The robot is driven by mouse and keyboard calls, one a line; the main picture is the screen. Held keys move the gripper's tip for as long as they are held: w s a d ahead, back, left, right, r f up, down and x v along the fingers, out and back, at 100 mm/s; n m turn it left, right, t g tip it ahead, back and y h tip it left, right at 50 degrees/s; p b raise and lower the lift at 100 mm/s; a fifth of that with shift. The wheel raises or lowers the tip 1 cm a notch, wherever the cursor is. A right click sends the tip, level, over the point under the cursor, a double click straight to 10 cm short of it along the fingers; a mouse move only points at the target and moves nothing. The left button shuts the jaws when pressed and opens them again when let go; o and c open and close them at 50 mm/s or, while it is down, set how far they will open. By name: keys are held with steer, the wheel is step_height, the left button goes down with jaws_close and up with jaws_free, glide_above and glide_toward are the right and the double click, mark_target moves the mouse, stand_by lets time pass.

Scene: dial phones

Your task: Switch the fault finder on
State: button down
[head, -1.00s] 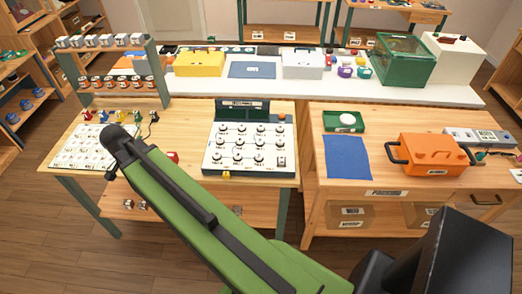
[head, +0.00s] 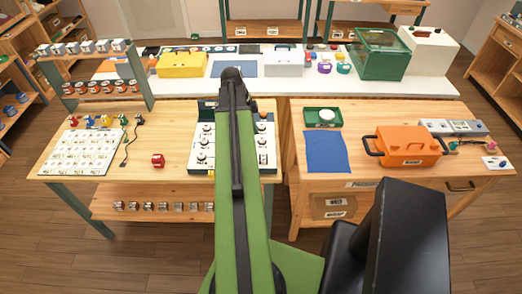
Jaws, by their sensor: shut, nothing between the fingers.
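A white panel with several black dial knobs (head: 203,157) stands on the middle workbench, with a dark upright board (head: 207,106) at its back. Its labels are too small to read, so I cannot tell for sure that it is the fault finder. My green arm crosses in front of it and hides its middle; knobs show on both sides. An orange button or lamp (head: 271,117) shows near its upper right. My gripper is not visible; the arm's dark upper end hides whatever lies beyond it.
On the right bench are a blue cloth (head: 326,152), a green tray (head: 323,118) and an orange case (head: 405,146). Yellow and green boxes stand on the back table.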

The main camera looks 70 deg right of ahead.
mark_target(264, 155)
steer(key=shift+s+d, duration=0.1)
steer(key=b+x, duration=0.9)
steer(key=w+b+x, duration=0.1)
steer(key=b+x, duration=0.3)
steer(key=shift+s+f, duration=0.1)
steer(key=shift+f, duration=0.35)
steer(key=shift+f+b, duration=0.15)
steer(key=shift+b, duration=0.15)
